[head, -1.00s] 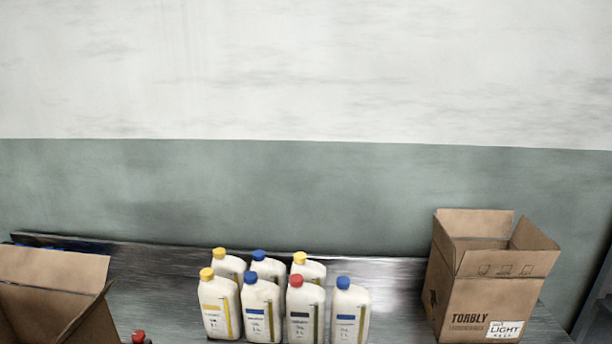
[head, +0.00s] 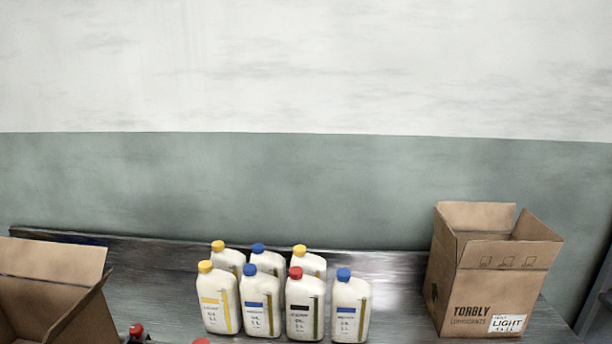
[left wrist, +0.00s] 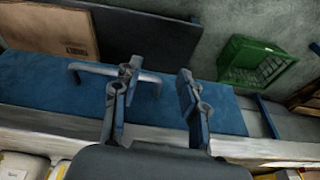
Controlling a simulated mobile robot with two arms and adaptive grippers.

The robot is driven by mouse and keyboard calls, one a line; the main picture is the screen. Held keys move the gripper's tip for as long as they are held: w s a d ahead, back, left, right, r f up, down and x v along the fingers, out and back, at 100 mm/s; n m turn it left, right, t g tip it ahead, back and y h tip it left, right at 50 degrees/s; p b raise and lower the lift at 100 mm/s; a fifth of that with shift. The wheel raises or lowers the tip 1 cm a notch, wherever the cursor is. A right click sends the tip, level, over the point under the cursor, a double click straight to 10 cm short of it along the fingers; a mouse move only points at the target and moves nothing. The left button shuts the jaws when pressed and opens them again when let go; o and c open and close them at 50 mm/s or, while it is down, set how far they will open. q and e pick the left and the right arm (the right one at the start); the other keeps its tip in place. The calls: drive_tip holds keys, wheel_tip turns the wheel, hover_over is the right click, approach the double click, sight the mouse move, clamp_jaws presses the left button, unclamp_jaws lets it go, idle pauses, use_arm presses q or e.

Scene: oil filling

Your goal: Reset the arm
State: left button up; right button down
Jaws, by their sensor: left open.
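My left gripper (left wrist: 158,95) shows in the left wrist view, open and with nothing between its fingers. Beyond it lie a blue surface (left wrist: 40,88) and a metal handle-like bar (left wrist: 90,68). No gripper or arm shows in the head view. My right gripper is in neither view. In the head view, white oil bottles with yellow caps (head: 218,300), blue caps (head: 350,305) and a red cap (head: 305,305) stand upright in two rows on the metal table (head: 165,275).
An open cardboard box (head: 475,295) stands at the table's right and another open box (head: 50,262) at the left. The left wrist view holds a green crate (left wrist: 235,58) and a cardboard box (left wrist: 50,32).

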use_arm(q)
drive_tip(key=s+a+f+g+b, duration=0.1)
drive_tip(key=s+f+b, duration=0.35)
drive_tip(key=f, duration=1.05)
drive_tip(key=s+a+f+b, duration=0.1)
drive_tip(key=s+f, duration=0.7)
drive_tip(key=f, duration=0.7)
drive_tip(key=s+a+f+b, duration=0.1)
drive_tip(key=s+f, duration=0.4)
drive_tip(key=s, duration=0.2)
drive_tip(key=shift+s+a+f+g, duration=0.15)
drive_tip(key=shift+a+g, duration=0.05)
drive_tip(key=shift+g, duration=0.2)
drive_tip(key=shift+c, duration=0.6)
drive_tip(key=shift+m, duration=0.3)
